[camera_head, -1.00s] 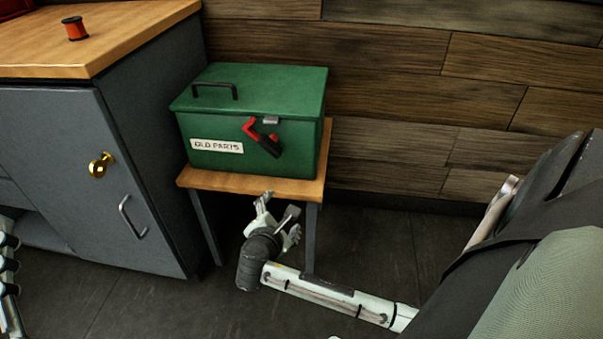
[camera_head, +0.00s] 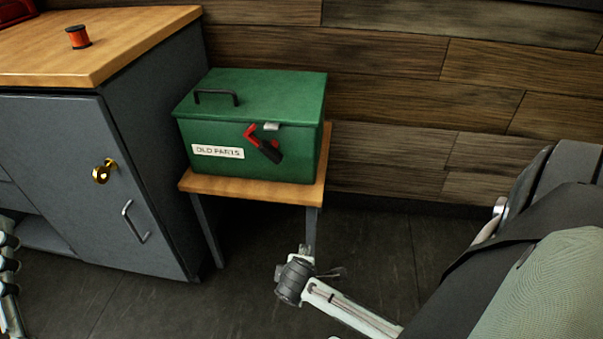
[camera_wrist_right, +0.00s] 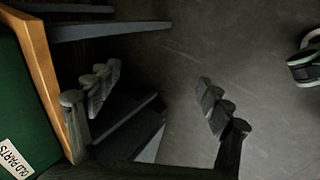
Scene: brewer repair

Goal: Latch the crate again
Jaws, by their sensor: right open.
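The green crate (camera_head: 250,130) has its lid down and an "OLD PARTS" label on its front. It stands on a small wooden-topped stand (camera_head: 245,188). Its latch (camera_head: 264,144), a red piece with a black handle, slants down to the right on the front. A small metal catch (camera_head: 271,127) sits above it, under the lid edge; I cannot tell whether they touch. My right gripper (camera_head: 322,264) is open and empty, below and right of the crate. In the right wrist view its fingers (camera_wrist_right: 157,96) are apart, with the crate's label (camera_wrist_right: 14,158) at the lower left.
A grey cabinet (camera_head: 75,170) with a wooden top stands left of the crate, close to the stand. An orange spool (camera_head: 78,37) sits on it; a brass knob (camera_head: 104,171) is on its door. A plank wall is behind. The floor (camera_head: 390,250) right of the stand is clear.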

